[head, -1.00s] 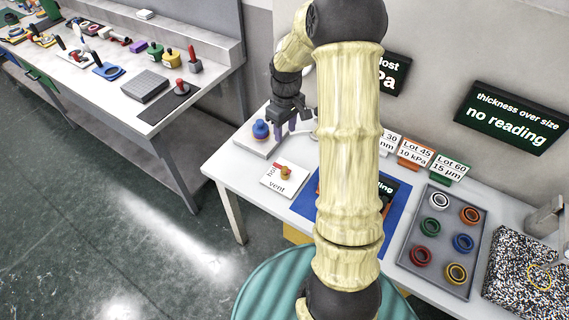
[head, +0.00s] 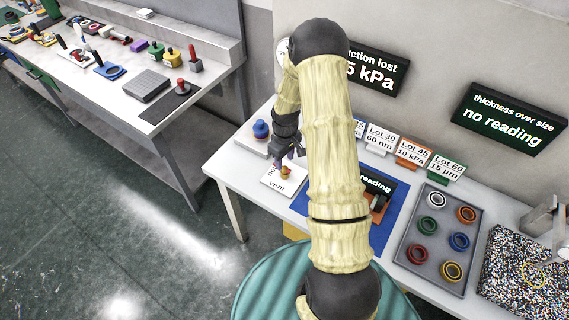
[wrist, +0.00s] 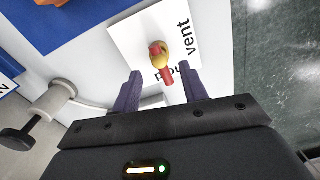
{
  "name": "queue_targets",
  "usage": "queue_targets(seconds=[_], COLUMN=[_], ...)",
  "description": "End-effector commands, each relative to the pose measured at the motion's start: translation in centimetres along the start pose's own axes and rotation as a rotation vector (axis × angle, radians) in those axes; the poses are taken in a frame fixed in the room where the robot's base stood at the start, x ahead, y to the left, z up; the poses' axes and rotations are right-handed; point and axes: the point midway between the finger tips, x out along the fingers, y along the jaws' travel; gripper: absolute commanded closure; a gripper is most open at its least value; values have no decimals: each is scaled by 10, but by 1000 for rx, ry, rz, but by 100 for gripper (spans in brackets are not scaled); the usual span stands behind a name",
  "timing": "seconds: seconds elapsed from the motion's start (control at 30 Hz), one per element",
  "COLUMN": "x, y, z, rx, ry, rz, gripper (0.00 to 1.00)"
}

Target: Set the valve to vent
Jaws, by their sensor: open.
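The valve (head: 286,172) is a small brass-yellow hub with a red lever, on a white plate (wrist: 128,38) near the table's left front edge. The plate carries the words "vent" and a partly covered "hold". In the wrist view the red lever (wrist: 166,68) points from the hub (wrist: 158,48) towards "hold", away from "vent". My gripper (head: 289,153) is above the valve, its purple fingers open. In the wrist view the open fingers (wrist: 161,73) stand on either side of the lever, apart from it.
A blue knob (head: 261,129) on a pale plate stands just behind. A blue mat (head: 385,232) with a small reading display (head: 377,183) lies to the right, then a grey tray (head: 410,262) of coloured rings.

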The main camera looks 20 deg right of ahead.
Motion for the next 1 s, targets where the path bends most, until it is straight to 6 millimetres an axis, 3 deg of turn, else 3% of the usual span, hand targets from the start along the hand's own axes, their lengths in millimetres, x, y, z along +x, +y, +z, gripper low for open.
queue_targets(seconds=[0.3,0.6,0.83,1.0], x=[35,38,38,37], y=[0,0,0,0], z=[0,0,0,0], rx=[1,1,1,-2], ry=[-1,1,0,0], rz=[-1,0,0,0], gripper=[57,57,100,100])
